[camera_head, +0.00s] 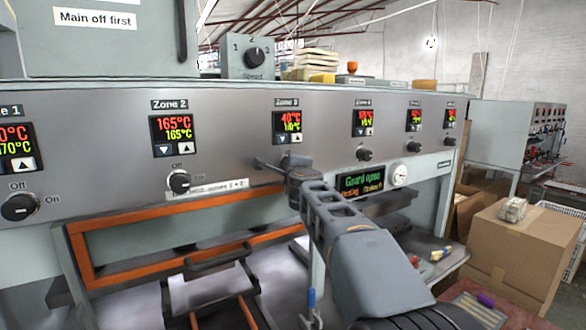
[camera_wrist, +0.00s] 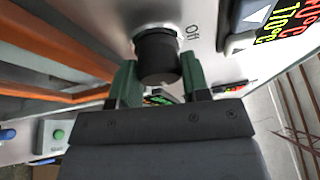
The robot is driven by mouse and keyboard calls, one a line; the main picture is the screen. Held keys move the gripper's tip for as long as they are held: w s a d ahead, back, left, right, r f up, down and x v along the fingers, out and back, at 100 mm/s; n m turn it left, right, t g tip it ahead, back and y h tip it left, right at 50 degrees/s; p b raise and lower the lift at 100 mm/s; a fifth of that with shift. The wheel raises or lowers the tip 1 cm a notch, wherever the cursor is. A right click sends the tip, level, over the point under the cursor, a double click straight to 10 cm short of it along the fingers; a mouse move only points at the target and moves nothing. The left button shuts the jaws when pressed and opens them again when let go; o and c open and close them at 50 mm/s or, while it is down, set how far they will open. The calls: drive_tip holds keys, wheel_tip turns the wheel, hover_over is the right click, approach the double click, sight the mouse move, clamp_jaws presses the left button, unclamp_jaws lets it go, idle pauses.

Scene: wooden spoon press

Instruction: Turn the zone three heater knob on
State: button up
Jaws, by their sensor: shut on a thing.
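The zone three heater knob (camera_wrist: 157,52) is black and round on the grey panel, with an "Off" label beside it in the wrist view. My gripper (camera_wrist: 158,72) has its two green fingers on either side of the knob and is shut on it. In the head view my gripper (camera_head: 285,166) is at the panel below the Zone 3 display (camera_head: 288,122), and it hides the knob there. That display reads about 40°C in red above a green figure. The knob's pointer mark cannot be made out.
The zone two knob (camera_head: 179,181) sits to the left, and the zone four knob (camera_head: 364,154) to the right. An orange frame (camera_head: 150,212) runs below the panel. A "Guard open" screen (camera_head: 359,183) is right of my gripper. A cardboard box (camera_head: 513,250) stands at right.

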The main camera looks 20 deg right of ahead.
drive_tip(key=o, duration=0.9)
drive_tip(key=shift+p+v, duration=1)
drive_tip(key=shift+v, duration=5.9)
drive_tip(key=shift+r, duration=0.1)
